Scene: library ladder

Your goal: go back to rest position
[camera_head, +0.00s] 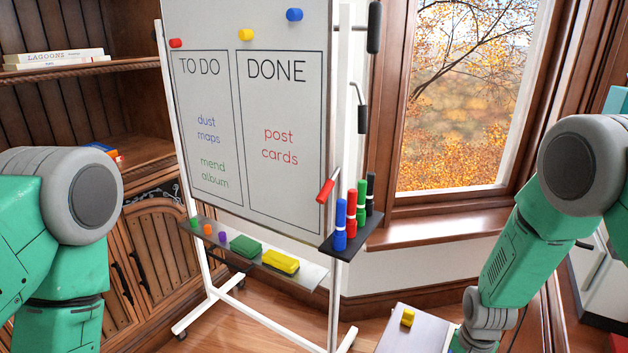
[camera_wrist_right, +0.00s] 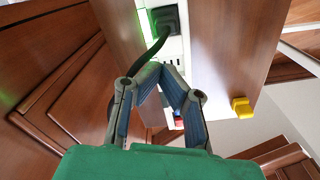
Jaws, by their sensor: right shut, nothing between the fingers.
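My right gripper (camera_wrist_right: 160,78) shows in the right wrist view, with its fingers shut and nothing between them. It hangs in the air, with a dark wooden panel on the left and a pale outlet-like panel with a black plug (camera_wrist_right: 168,22) beyond the fingertips. In the head view my right arm reaches down at the right, and its gripper is out of the picture. My left arm comes in at the left, bent downward, and its gripper is out of view.
A wheeled whiteboard (camera_head: 288,200) stands in the middle, with a marker holder (camera_head: 352,236) on its right and an eraser tray (camera_head: 312,276) below. A yellow block (camera_head: 407,317) lies on a low surface (camera_head: 393,343). Bookshelves (camera_head: 45,97) stand left; a window is behind.

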